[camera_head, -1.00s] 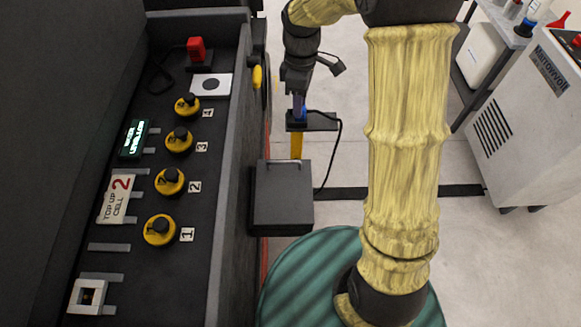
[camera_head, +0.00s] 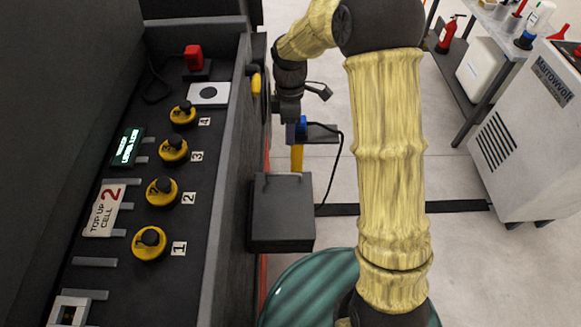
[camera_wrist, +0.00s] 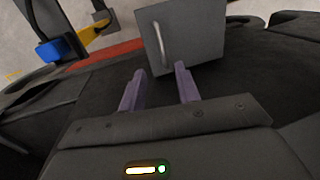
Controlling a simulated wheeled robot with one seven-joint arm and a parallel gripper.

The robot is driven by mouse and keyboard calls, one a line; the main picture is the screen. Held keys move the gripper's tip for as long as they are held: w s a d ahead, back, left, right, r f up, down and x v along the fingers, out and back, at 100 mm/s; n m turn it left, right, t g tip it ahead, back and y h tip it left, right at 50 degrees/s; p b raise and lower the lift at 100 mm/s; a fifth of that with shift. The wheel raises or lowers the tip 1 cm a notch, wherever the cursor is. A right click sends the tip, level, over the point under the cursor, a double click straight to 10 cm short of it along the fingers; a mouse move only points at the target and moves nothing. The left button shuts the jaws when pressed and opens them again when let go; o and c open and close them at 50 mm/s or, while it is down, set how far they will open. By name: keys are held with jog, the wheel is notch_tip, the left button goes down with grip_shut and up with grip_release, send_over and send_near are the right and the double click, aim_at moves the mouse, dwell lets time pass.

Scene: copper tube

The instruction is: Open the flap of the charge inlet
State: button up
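The grey box-like cover of the charge inlet (camera_head: 283,212) sticks out from the side of the dark machine in the head view. In the wrist view, its flat grey flap (camera_wrist: 195,35) carries a pale bar handle (camera_wrist: 158,47) and looks closed. My gripper (camera_wrist: 160,71) has two purple fingers spread apart with nothing between them. The fingertips point towards the flap, near its lower edge in the picture; whether they touch it I cannot tell.
A blue connector (camera_head: 301,127) with a black cable stands on a yellow post (camera_head: 297,158) near my wrist; it also shows in the wrist view (camera_wrist: 52,50). The machine's panel (camera_head: 172,200) with yellow-black caps lies left. A white cabinet (camera_head: 530,135) and cart stand right, with open floor between.

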jog(key=s+f, duration=0.1)
jog(key=f, duration=0.8)
jog(key=s+f, duration=0.1)
jog(key=f, duration=0.3)
jog(key=shift+s+f, duration=0.15)
jog(key=shift+s, duration=0.2)
grip_shut()
